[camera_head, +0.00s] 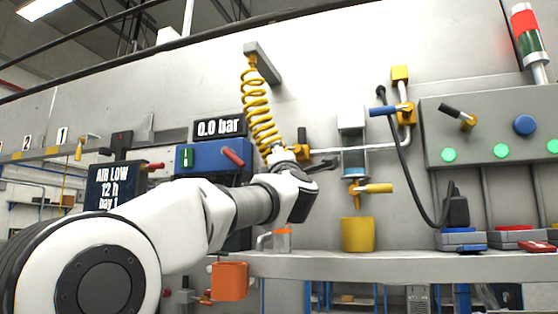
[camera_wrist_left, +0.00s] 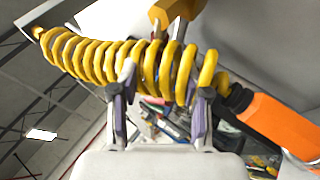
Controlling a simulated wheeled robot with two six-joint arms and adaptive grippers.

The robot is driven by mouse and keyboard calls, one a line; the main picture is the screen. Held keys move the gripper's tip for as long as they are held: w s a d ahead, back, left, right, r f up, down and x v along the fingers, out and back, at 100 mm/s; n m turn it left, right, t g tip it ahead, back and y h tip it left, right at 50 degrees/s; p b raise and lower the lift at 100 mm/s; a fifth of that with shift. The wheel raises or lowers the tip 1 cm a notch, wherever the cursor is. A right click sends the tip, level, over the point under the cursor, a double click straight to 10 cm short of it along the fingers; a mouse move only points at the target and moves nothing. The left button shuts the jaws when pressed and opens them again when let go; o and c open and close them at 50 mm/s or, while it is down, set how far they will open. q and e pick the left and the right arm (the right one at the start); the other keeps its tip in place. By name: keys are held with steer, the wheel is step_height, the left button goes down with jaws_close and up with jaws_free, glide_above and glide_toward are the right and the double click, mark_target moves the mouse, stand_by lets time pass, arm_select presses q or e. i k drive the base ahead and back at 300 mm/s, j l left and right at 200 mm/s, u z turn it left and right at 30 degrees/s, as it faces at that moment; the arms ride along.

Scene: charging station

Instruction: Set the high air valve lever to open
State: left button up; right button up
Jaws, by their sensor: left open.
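A yellow valve (camera_head: 407,113) with a blue lever (camera_head: 383,110) sits high on the wall pipe; the lever points left, roughly level. A lower yellow lever (camera_head: 375,188) is below the clear filter bowl. No label shows which is the high air valve. In the left wrist view my left gripper (camera_wrist_left: 160,112) is open, with a yellow coiled hose (camera_wrist_left: 120,62) crossing in front of its fingers; contact cannot be told. My right gripper is not in view.
The coiled hose (camera_head: 257,108) hangs from a wall bracket. A blue box with a red lever (camera_head: 233,157) and a "0.0 bar" display (camera_head: 219,127) are at left. A yellow cup (camera_head: 358,234) stands on the shelf (camera_head: 400,265). A black cable (camera_head: 398,160) hangs right of the blue lever.

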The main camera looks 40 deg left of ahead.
mark_target(382, 111)
steer(key=k+l, duration=0.35)
steer(key=l, duration=0.15)
steer(key=k+l, duration=0.4)
steer(key=l, duration=0.1)
